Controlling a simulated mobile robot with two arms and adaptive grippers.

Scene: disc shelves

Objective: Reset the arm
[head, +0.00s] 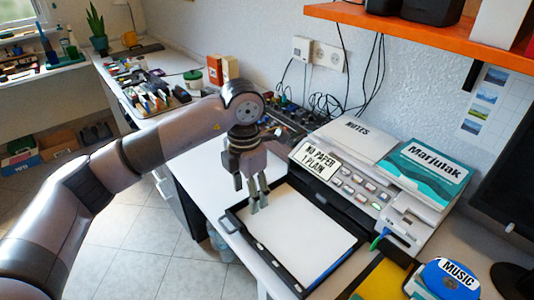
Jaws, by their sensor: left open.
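My left arm comes in from the left and reaches over the desk. My left gripper (259,204) points down above the left part of a black tray (262,254) holding white paper (305,235). The gripper is open, with nothing seen between its fingers. I cannot tell whether the fingertips touch the paper. My right gripper is not in view.
A printer (350,186) with a "NO PAPER" label stands right behind the tray. An orange shelf (420,37) hangs above. Cables cross the wall.

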